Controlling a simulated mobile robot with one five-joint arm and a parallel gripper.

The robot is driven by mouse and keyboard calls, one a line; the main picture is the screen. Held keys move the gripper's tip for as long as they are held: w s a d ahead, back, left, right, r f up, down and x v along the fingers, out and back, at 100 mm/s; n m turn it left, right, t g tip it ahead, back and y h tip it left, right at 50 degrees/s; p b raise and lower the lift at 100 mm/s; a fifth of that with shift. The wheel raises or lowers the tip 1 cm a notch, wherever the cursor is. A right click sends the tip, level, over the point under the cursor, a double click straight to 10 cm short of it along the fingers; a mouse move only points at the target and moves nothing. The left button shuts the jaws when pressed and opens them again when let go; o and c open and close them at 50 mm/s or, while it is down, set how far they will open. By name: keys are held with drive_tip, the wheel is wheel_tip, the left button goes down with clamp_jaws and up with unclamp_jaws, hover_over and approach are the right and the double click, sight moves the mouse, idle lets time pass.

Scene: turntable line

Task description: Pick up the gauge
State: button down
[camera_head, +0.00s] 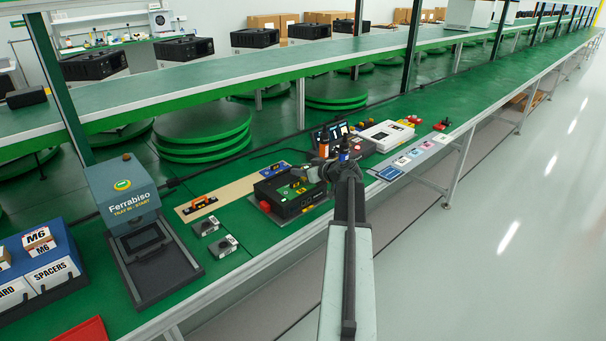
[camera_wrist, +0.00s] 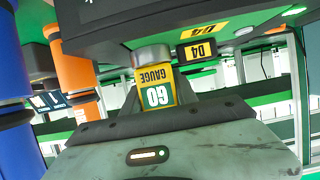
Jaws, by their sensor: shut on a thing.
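The gauge (camera_wrist: 157,88) shows in the wrist view as a yellow and white block marked "GAUGE 60", with a grey round part at its far end. My gripper (camera_wrist: 160,108) is shut on it, and the dark jaw edge hides its near end. In the head view my gripper (camera_head: 338,168) is at the end of my arm, over the right side of the black tray unit. I cannot make out the gauge there.
An orange handle (camera_wrist: 75,70) and a blue handle (camera_wrist: 14,75) stand close on the left in the wrist view. A black body with a yellow "D4" label (camera_wrist: 200,51) is just beyond the gauge. A white box (camera_head: 387,136) stands behind my gripper. Two small grey blocks (camera_head: 205,226) lie left.

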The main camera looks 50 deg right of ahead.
wheel_tip(320, 180, up, 4)
drive_tip(key=p, duration=0.3)
drive_tip(key=shift+p, duration=0.35)
drive_tip(key=s+d+r+p, duration=0.1)
drive_tip(key=s+d, duration=0.2)
drive_tip(key=s, duration=1.2)
drive_tip(key=shift+s, duration=0.4)
